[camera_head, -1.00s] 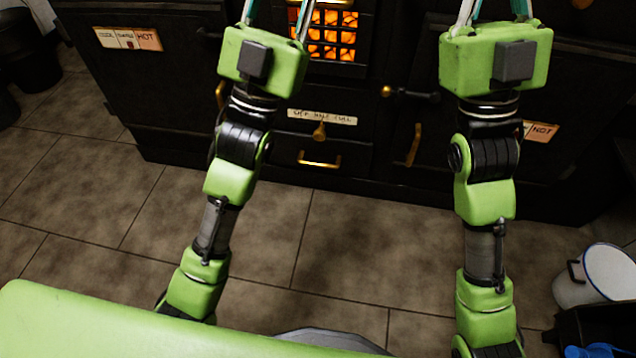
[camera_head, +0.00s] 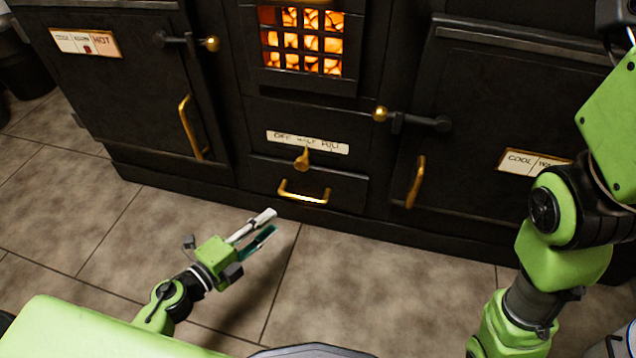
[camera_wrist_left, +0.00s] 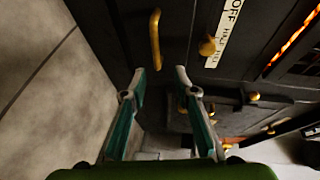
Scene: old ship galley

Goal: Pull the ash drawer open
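The ash drawer (camera_head: 345,186) is the low black drawer under the fire grate, and its front looks flush with the stove. Its brass bar handle (camera_head: 304,193) is uncovered. My left gripper (camera_head: 271,222) is in front of the drawer, a little below and left of the handle in the head view, apart from it. In the left wrist view the left gripper (camera_wrist_left: 160,71) has its two fingers spread with nothing between them. The handle (camera_wrist_left: 155,38) shows beyond the fingertips. My right arm comes in at the right, with its gripper out of the picture.
Above the drawer are a brass knob (camera_head: 302,160) and a label plate (camera_head: 325,146). The glowing grate (camera_head: 305,42) is higher up. Oven doors with brass handles (camera_head: 188,128) (camera_head: 416,183) stand on both sides. The tiled floor (camera_head: 350,265) before the drawer is clear.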

